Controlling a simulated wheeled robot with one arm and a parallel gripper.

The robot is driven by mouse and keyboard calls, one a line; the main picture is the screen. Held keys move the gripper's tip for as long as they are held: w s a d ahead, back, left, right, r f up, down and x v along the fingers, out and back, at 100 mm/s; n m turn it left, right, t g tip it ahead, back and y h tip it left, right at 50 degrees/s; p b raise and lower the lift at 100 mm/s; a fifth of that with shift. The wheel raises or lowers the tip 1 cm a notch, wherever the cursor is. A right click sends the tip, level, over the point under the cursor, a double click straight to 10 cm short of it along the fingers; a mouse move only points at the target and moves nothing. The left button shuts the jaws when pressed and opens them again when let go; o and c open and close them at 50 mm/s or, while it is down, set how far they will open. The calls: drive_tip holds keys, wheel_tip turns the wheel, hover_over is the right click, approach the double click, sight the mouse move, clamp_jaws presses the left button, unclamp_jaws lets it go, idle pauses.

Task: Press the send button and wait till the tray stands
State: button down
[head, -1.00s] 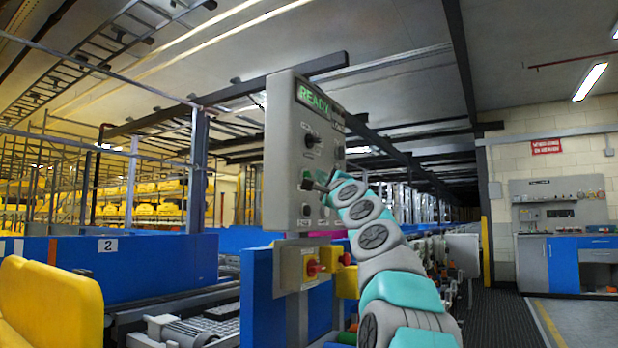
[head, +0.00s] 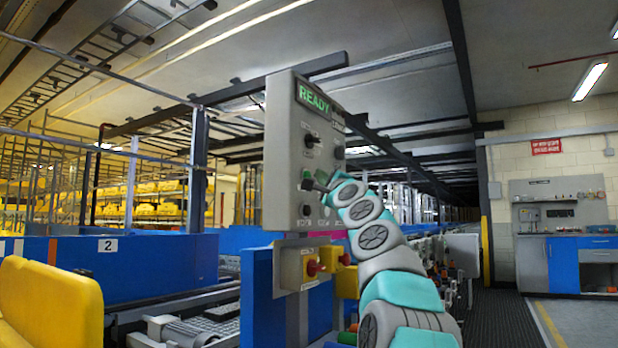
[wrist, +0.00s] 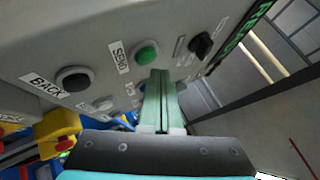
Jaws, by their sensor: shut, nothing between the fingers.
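The grey control panel (head: 283,150) stands upright in the middle of the head view. Its green display (head: 314,98) reads READY. In the wrist view the round green button (wrist: 147,54) sits beside a label reading SEND. My gripper (wrist: 161,74) is shut and empty. Its fingertips are at the lower edge of the green button in that view; I cannot tell whether they touch it. In the head view my gripper (head: 317,187) is at the panel's lower face, and the arm hides part of that face. I cannot clearly make out the tray.
A black button (wrist: 73,79) labelled BACK and a black selector knob (wrist: 201,44) flank the green button. Below the panel is a yellow box with a red knob (head: 313,267). A conveyor (head: 200,328) runs at lower left, near a yellow container (head: 50,310).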

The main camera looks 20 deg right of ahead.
drive_tip(key=shift+w, duration=0.1)
drive_tip(key=shift+w+a+p, duration=0.25)
drive_tip(key=shift+p, duration=0.05)
drive_tip(key=shift+w+a, duration=0.35)
drive_tip(key=shift+w, duration=0.05)
idle(1.2)
drive_tip(key=shift+s+d, duration=0.55)
drive_tip(key=shift+s, duration=0.15)
